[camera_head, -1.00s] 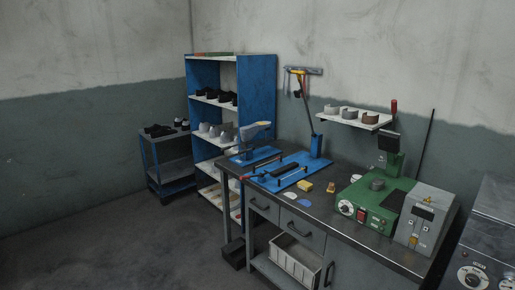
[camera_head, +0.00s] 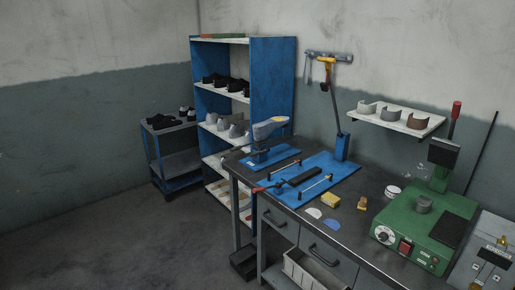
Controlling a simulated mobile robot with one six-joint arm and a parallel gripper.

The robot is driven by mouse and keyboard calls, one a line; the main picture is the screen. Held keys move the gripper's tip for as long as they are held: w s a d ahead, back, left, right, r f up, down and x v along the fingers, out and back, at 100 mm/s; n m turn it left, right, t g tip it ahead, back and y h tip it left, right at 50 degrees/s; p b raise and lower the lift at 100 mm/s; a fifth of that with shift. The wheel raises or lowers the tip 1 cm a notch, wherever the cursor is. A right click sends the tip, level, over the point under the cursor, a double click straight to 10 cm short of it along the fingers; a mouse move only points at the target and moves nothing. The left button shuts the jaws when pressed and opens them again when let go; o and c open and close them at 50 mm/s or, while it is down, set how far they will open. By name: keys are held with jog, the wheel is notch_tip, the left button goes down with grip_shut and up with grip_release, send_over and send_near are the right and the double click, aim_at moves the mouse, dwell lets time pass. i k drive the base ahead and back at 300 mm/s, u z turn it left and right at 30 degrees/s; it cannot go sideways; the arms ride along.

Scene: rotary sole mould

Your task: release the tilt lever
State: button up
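I cannot tell for sure which part is the tilt lever. A red-tipped lever (camera_head: 260,189) sticks out at the left front of a blue plate (camera_head: 341,166) on the workbench. Another red-handled lever (camera_head: 455,112) stands upright on the green machine (camera_head: 415,226) at the right. Behind the blue plate, a grey shoe form (camera_head: 268,129) sits on a stand on a second blue plate. My gripper is not in view.
A blue shoe shelf (camera_head: 272,85) and a trolley (camera_head: 171,155) stand at the back left. Open floor (camera_head: 110,235) lies at the left.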

aim_at(259, 152)
jog(key=u, duration=0.1)
jog(key=i, duration=1)
jog(key=u, duration=0.3)
